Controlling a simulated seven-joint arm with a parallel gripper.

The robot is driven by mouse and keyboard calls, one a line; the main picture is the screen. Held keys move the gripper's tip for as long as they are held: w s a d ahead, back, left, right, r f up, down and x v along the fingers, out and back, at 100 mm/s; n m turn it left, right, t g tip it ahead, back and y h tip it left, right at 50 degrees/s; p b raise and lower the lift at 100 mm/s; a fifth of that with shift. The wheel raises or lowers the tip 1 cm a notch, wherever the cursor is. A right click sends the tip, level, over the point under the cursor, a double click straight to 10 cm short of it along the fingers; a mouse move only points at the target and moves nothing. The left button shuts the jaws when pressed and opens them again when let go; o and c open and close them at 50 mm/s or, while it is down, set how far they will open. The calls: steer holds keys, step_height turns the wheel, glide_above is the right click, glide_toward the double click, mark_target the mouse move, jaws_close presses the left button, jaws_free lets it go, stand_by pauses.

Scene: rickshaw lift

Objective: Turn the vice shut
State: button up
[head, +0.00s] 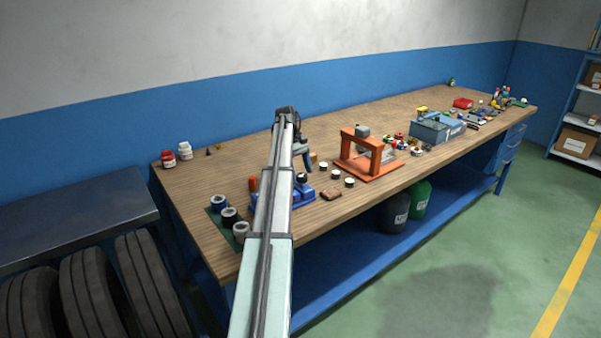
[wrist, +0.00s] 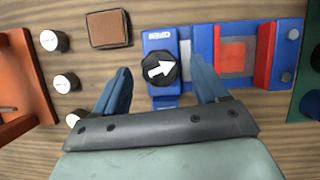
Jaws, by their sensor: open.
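The blue vice (wrist: 290,56) lies at the top centre and right of the wrist view. Its black round knob (wrist: 158,68) bears a white arrow pointing right and slightly up. An orange-red square piece (wrist: 237,53) lies between a grey strip and a red jaw (wrist: 265,53). My gripper (wrist: 163,82) is open and empty. Its blue fingers show on either side of the knob, the right one in front of the vice body. I cannot tell their height above it. In the head view the vice (head: 303,195) is partly hidden behind my arm.
A brown block (wrist: 108,29) and white-topped cylinders (wrist: 65,82) lie left of the vice. An orange frame (head: 372,165) stands farther right on the workbench (head: 225,172). A green mat with dark cylinders (head: 229,216) lies on the other side. A toolbox (head: 437,130) stands farther along.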

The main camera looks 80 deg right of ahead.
steer(key=shift+w+d+r, duration=0.25)
steer(key=shift+w+d, duration=0.05)
steer(key=shift+d, duration=0.05)
steer(key=w+d, duration=0.2)
steer(key=w, duration=0.1)
steer(key=w+d, duration=0.2)
steer(key=d, duration=0.1)
steer(key=w+d, duration=0.2)
steer(key=w, duration=0.1)
steer(key=shift+w+d+f, duration=0.1)
steer(key=shift+w+d, duration=0.05)
steer(key=shift+w, duration=0.15)
steer(key=s+a+r+n+h, duration=0.3)
steer(key=a+r, duration=0.8)
steer(key=r, duration=0.1)
steer(key=s+f+n, duration=0.2)
steer(key=f+n, duration=0.1)
steer(key=f, duration=0.1)
steer(key=s+d+f+n, duration=0.1)
steer(key=s+f+n, duration=0.1)
steer(key=f+n, duration=0.1)
steer(key=s+d+f+n+g+h, duration=0.1)
steer(key=s+f+n, duration=0.1)
steer(key=f, duration=0.4)
steer(key=shift+s+n, duration=0.25)
steer(key=shift+n, duration=0.25)
